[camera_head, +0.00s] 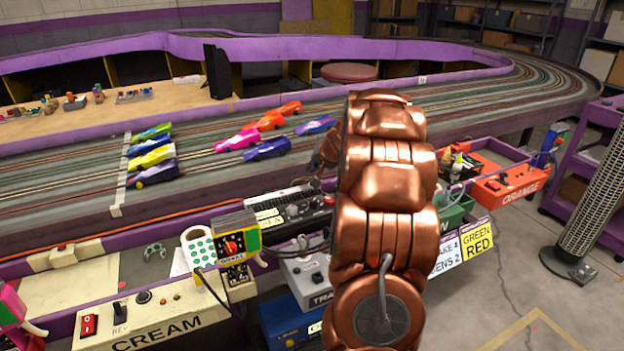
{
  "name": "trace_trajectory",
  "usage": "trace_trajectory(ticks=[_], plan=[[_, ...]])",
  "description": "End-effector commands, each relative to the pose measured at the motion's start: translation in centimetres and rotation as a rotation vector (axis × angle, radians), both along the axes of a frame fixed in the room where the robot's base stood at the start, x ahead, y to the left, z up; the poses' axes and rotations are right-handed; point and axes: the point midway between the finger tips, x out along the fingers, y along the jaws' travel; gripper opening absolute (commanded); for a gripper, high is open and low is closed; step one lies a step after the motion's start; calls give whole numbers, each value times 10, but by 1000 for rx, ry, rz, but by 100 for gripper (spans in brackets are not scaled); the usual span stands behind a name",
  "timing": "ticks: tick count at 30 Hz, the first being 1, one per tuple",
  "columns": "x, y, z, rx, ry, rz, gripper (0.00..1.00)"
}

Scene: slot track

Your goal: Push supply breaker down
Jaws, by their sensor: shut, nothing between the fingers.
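A black supply-like box (290,207) with a vented top, white labels and small controls on its front stands at the near edge of the track. I cannot make out for sure which control is the supply breaker. My copper arm crosses the middle of the picture and covers the right end of this box. My gripper (322,160) shows only as a dark part at the left side of the arm, above the box's right end. It looks shut and empty. Its fingertips are mostly hidden, and I cannot tell whether they touch anything.
A grey box (308,275) and a blue box (290,322) sit below. A cream box (165,312) with a red switch (88,325) is at lower left. An orange box (508,184) is at right. Slot cars (152,157) stand on the track. A tower heater (598,200) stands right.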

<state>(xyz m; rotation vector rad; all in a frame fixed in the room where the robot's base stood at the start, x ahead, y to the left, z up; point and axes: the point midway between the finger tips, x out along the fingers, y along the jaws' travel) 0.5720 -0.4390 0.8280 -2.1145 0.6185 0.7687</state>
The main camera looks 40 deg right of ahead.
Motion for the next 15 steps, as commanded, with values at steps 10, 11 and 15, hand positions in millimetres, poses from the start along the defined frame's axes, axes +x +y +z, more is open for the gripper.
trace_trajectory(ticks=[10,11,15], plan=[[0,0,30,1,1,1,0],[0,0,31,1,1,1,0],[0,0,31,0,1,0,0]])
